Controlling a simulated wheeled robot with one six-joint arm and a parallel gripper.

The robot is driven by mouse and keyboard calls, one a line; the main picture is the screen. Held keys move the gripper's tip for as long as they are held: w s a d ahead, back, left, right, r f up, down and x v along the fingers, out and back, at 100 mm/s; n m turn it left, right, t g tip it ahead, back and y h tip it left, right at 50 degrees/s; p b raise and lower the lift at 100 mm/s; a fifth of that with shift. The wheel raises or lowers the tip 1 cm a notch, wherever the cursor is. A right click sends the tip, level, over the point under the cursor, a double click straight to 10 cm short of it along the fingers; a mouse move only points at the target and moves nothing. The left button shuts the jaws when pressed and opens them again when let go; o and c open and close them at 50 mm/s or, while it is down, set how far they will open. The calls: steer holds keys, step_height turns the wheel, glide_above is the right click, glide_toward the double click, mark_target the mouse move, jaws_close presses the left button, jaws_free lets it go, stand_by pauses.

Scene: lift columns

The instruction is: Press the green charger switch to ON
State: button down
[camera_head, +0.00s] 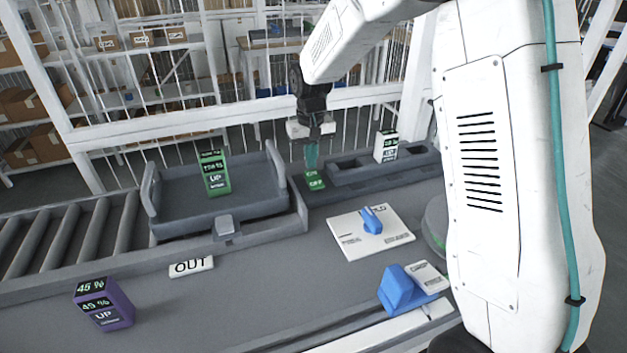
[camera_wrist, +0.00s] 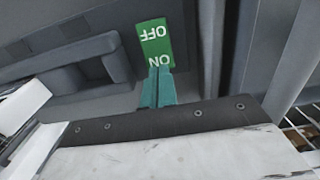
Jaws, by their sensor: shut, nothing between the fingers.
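The green charger switch (camera_head: 315,182) sits on the dark grey charger base, just below my gripper in the head view. In the wrist view the switch (camera_wrist: 154,38) shows white OFF and ON lettering, upside down in the picture. My gripper (camera_head: 311,166) points down with its teal fingers together and empty. In the wrist view the fingertips (camera_wrist: 158,70) lie at the ON end of the switch and cover a little of it. I cannot tell whether they touch it or which way the switch is tilted.
The charger base (camera_head: 345,178) holds a white-and-green pack (camera_head: 386,147) right of the switch. A grey tray (camera_head: 265,204) with a green pack (camera_head: 214,174) stands left. A white plate (camera_head: 345,240) with a blue knob (camera_head: 371,220), a blue block (camera_head: 397,290) and a purple pack (camera_head: 105,305) are nearer.

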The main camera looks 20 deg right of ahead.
mark_target(315, 179)
steer(key=shift+f, duration=1.1)
stand_by(0.4)
steer(key=shift+r, duration=3.55)
steer(key=s, duration=0.1)
steer(key=s+f, duration=0.1)
steer(key=shift+s+d+f+g, duration=0.1)
steer(key=shift+s+f+g, duration=0.1)
steer(key=shift+s+g, duration=0.2)
steer(key=s+d+r, duration=0.1)
steer(key=s+r, duration=0.2)
steer(key=s, duration=0.8)
steer(key=s+d+r+t, duration=0.1)
steer(key=s+r, duration=0.3)
steer(key=s, duration=0.8)
steer(key=s+d+r+t, duration=0.1)
steer(key=s+r, duration=0.2)
steer(key=s, duration=0.9)
steer(key=shift+r, duration=0.3)
